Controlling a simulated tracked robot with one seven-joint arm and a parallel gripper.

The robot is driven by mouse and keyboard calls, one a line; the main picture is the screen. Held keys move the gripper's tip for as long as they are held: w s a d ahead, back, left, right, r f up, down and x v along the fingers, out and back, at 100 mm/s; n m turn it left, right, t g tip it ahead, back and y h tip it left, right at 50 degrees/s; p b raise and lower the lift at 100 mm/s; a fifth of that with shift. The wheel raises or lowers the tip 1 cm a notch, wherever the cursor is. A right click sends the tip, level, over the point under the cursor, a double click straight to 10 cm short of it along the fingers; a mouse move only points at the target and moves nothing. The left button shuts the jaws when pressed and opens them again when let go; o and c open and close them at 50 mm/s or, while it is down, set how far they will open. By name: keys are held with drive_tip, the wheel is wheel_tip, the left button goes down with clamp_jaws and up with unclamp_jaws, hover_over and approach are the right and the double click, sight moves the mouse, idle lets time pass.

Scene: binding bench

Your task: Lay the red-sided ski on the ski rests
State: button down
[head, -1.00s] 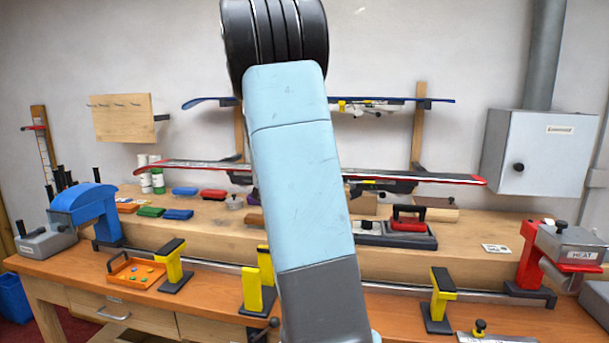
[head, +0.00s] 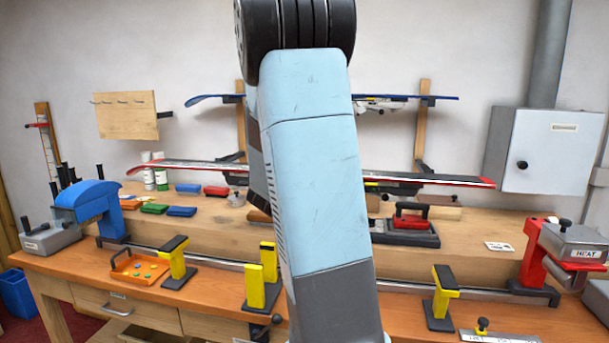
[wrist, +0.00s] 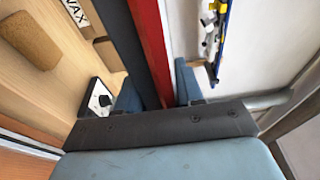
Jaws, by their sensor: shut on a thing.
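The red-sided ski (head: 430,180) is level in front of the back wall, above the bench. In the wrist view its dark face and red side (wrist: 150,45) run between the two blue fingers of my gripper (wrist: 157,88), which is shut on it. In the head view my arm hides the gripper and the ski's middle. The ski rests are yellow stands with black pads on the bench front: a left one (head: 175,262) and a right one (head: 441,297). A yellow clamp-like stand (head: 262,280) is between them. The ski is apart from them.
A blue ski (head: 215,98) lies on the upper wall rack (head: 424,130). A blue machine (head: 97,205) is at left and a red press (head: 540,255) at right. An orange tray (head: 138,268) is by the left rest. A grey cabinet (head: 545,150) hangs right.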

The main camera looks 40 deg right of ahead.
drive_tip(key=s+v, duration=0.1)
drive_tip(key=v, duration=0.6)
idle(0.8)
drive_tip(key=shift+s+r, duration=0.1)
drive_tip(key=shift+s, duration=0.05)
drive_tip(key=shift+s+v, duration=0.2)
drive_tip(key=shift+v, duration=1.7)
drive_tip(key=shift+d, duration=0.1)
